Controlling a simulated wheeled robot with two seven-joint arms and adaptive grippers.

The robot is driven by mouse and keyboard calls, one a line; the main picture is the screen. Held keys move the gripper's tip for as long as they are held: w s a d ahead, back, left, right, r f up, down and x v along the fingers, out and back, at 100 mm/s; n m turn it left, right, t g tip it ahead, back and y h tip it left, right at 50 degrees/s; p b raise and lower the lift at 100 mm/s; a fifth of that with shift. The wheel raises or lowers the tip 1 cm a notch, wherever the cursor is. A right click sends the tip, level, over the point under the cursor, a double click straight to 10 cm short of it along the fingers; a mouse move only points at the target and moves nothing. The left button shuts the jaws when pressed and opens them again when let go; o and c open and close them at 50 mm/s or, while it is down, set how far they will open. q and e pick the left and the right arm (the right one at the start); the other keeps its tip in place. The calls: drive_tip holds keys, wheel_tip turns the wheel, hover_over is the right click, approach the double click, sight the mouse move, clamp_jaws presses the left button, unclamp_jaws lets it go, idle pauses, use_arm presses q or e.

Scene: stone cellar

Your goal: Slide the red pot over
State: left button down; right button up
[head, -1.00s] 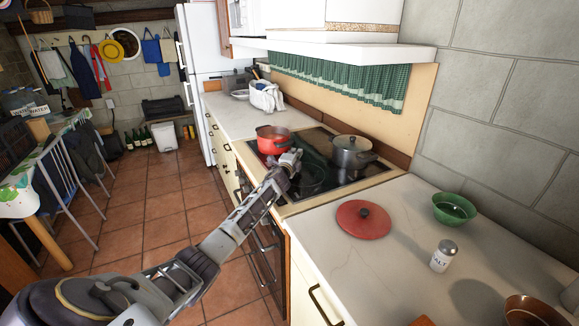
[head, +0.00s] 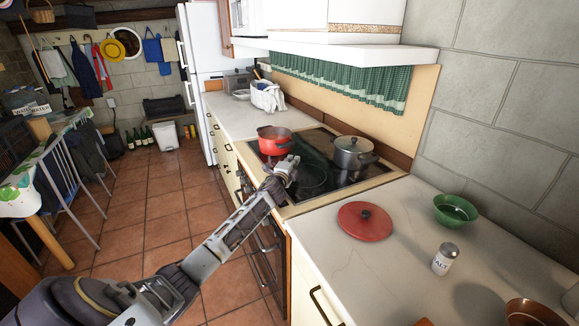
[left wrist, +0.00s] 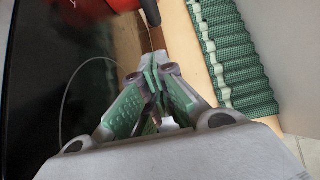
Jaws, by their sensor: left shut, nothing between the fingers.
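The red pot (head: 273,141) stands upright, without a lid, on the far left part of the black stovetop (head: 318,187). Part of it shows at the top of the left wrist view (left wrist: 103,8). My left gripper (head: 291,164) is shut and empty, just on the near side of the pot. In the left wrist view its fingers (left wrist: 158,85) point towards the pot; I cannot tell whether they touch it. A red lid (head: 365,220) lies on the near counter. My right gripper is not in view.
A grey lidded pot (head: 353,152) stands on the stove's right side. The near counter holds a salt shaker (head: 444,259), a green bowl (head: 455,209) and a copper pan (head: 532,313).

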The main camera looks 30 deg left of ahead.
use_arm(q)
drive_tip(key=shift+v, duration=1.8)
drive_tip(key=shift+s, duration=0.15)
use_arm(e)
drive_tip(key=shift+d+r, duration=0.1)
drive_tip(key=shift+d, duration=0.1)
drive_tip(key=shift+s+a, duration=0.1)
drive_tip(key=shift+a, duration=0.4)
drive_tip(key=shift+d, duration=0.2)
